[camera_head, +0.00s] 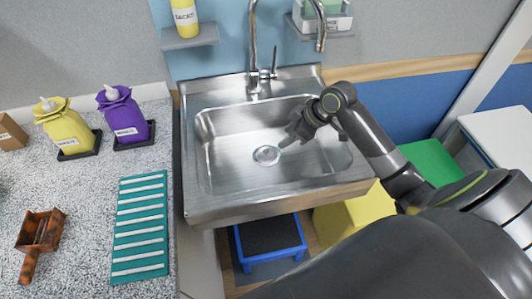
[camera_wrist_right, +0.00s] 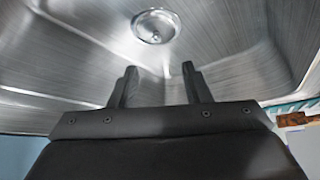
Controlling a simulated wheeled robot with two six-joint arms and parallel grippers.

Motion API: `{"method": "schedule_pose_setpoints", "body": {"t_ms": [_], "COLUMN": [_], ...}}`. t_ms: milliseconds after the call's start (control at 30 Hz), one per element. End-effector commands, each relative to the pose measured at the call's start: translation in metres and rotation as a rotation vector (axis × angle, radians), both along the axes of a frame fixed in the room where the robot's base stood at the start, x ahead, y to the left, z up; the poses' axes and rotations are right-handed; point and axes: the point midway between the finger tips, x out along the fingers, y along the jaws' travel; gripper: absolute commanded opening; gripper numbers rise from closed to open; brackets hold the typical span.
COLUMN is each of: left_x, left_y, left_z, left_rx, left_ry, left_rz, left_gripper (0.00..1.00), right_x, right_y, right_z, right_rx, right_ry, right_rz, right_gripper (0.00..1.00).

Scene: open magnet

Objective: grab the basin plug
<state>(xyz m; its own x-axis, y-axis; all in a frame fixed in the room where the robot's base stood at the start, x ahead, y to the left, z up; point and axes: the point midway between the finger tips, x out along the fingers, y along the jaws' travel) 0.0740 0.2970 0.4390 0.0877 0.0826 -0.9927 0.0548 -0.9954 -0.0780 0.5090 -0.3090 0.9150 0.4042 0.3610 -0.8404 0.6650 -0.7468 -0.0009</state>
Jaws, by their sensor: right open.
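The basin plug (camera_head: 266,155) is a round shiny metal disc on the floor of the steel sink basin (camera_head: 225,175). In the right wrist view the plug (camera_wrist_right: 156,26) shows at the top, beyond the fingertips and apart from them. My right gripper (camera_head: 290,138) reaches into the basin from the right, just to the right of and above the plug. In the right wrist view its two fingers (camera_wrist_right: 159,72) stand apart with nothing between them. My left gripper is not in view.
A tall faucet (camera_head: 253,45) rises behind the basin. The sink's front rim (camera_head: 275,205) and side walls enclose the gripper. On the left counter are yellow (camera_head: 66,128) and purple (camera_head: 123,118) pouches, a teal striped mat (camera_head: 140,228) and a brown scoop (camera_head: 40,235).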

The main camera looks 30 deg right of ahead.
Motion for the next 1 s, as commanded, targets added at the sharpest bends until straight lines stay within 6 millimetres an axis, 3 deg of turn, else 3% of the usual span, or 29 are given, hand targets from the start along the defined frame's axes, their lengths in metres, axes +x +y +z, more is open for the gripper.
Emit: {"method": "schedule_pose_setpoints", "body": {"t_ms": [300, 567, 1000], "left_x": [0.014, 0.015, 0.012], "left_y": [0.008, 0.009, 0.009], "left_z": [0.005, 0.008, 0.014], "left_rx": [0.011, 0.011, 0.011], "left_ry": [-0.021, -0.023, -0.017], "left_rz": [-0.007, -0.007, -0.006], "left_gripper": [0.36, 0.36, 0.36], "right_x": [0.021, 0.028, 0.047], "right_y": [0.019, 0.024, 0.035], "right_z": [-0.044, -0.056, -0.095], "right_rx": [0.003, 0.002, -0.001], "right_ry": [0.002, 0.001, 0.0], "right_rz": [0.0, 0.0, 0.001], "right_gripper": [0.44, 0.44, 0.44]}}
